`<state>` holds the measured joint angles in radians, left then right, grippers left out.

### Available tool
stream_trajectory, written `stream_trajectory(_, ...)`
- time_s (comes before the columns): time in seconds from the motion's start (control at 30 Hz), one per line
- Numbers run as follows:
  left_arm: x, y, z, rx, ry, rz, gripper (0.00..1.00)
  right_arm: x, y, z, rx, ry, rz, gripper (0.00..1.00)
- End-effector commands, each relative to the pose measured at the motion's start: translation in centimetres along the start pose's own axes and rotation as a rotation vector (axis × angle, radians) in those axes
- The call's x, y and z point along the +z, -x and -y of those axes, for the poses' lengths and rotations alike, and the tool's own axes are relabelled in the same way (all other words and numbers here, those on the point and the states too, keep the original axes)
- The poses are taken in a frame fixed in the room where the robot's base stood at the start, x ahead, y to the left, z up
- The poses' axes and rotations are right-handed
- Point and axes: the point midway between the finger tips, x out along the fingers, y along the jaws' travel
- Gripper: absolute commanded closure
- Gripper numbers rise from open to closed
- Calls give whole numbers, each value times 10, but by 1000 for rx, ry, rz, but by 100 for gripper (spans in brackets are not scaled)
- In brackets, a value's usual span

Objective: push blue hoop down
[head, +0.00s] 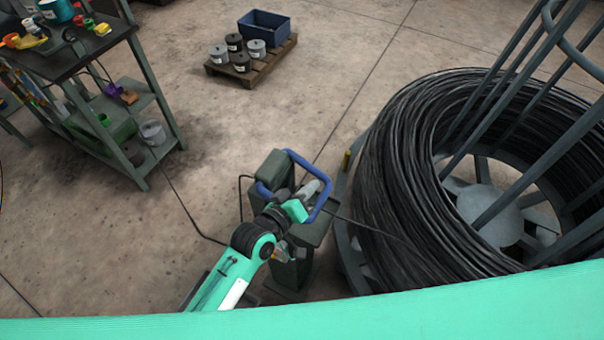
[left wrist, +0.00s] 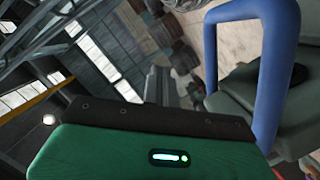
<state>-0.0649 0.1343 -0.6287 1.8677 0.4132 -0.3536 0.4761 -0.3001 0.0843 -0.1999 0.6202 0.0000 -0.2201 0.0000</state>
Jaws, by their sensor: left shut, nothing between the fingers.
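The blue hoop (head: 327,193) is a thick, rounded bar mounted on a dark grey-green machine stand (head: 296,262). In the head view it stands raised at the top of the stand, tilted, with part of it hidden by my arm. In the left wrist view the hoop (left wrist: 272,75) arches large and close on the right side. My left gripper (head: 314,187) is shut and empty, and appears within the hoop's outline in the head view. I cannot tell whether it touches the bar. My right gripper is in neither view.
A large coil of black cable (head: 400,190) on a grey drum frame stands close at the right. A workbench (head: 75,65) is at upper left. A pallet (head: 275,62) with spools and a blue crate (head: 264,28) lies at the back.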

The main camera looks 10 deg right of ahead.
Motion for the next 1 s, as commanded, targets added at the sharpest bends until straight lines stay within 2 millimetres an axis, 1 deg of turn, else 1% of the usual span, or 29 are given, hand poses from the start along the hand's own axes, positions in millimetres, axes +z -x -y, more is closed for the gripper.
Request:
stream_trajectory(0.03, 7, -1, 3, -13, -40, 3, 100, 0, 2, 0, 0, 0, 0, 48)
stream_trajectory(0.2, 26, -7, 14, -50, -196, 2, 100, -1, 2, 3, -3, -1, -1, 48)
stream_trajectory(0.5, 52, -13, 39, -110, -436, 1, 100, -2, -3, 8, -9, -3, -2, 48)
stream_trajectory(0.7, 61, -15, 52, -138, -547, 1, 100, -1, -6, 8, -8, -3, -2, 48)
stream_trajectory(1.0, 66, -17, 61, -158, -627, 1, 100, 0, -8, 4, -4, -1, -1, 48)
